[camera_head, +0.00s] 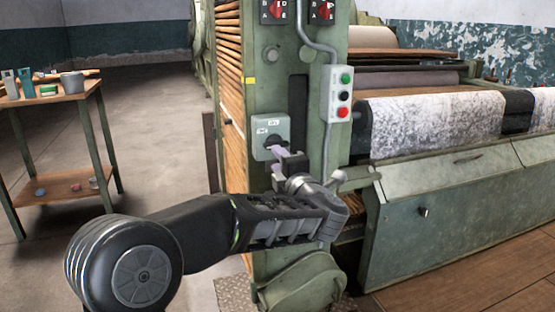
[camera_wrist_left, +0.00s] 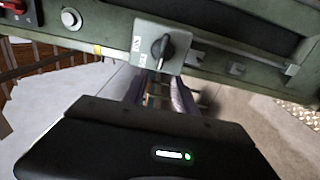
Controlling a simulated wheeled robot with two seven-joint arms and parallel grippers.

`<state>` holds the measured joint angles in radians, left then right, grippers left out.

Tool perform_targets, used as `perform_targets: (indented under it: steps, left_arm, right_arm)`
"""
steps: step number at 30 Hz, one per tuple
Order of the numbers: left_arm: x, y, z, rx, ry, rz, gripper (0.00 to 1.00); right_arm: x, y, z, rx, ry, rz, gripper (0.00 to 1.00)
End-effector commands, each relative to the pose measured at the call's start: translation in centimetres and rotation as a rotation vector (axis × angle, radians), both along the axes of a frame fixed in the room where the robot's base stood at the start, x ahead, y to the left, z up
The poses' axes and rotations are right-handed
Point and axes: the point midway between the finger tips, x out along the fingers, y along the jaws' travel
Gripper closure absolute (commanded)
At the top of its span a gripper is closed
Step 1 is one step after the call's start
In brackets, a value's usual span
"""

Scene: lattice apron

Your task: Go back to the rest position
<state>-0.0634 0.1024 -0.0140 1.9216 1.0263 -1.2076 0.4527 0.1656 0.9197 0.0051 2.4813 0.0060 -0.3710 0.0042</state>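A grey switch box (camera_head: 271,137) with a black rotary knob (camera_wrist_left: 162,47) is on the green machine post. The knob also shows in the head view, partly behind my gripper. My left gripper (camera_head: 284,160) is just in front of and below the knob. In the left wrist view its two fingers (camera_wrist_left: 159,88) stand apart with a gap between them, and nothing shows in the gap. The knob is clear of the fingers in that view. My right gripper is in neither view.
A button box (camera_head: 342,94) with green, black and red buttons is on the post beside a conduit. The machine with white cloth (camera_head: 432,121) fills the right. A wooden table (camera_head: 62,91) with small items stands at left. The floor between is clear.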

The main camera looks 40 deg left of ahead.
Motion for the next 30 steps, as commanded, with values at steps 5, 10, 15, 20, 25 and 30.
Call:
perform_targets:
  steps: [5,10,15,20,25,30]
  left_arm:
    - [0.0,0.0,0.0,0.0,0.0,0.0,0.66]
    - [0.0,0.0,0.0,0.003,0.005,-0.001,0.66]
    - [2.1,-1.9,-0.4,0.075,0.091,-0.118,0.66]
    - [5.7,-7.6,-5.2,0.237,0.291,-0.366,0.66]
    - [7.4,-15.1,-16.0,0.4,0.571,-0.672,0.66]
    - [4.9,-21.7,-28.4,0.515,0.837,-0.977,0.66]
  right_arm:
    - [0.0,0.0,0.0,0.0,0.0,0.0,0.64]
    - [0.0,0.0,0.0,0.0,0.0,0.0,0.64]
    - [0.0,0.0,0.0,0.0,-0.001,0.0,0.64]
    - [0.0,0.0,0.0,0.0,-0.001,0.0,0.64]
    - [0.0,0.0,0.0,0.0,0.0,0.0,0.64]
    - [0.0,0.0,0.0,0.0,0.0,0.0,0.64]
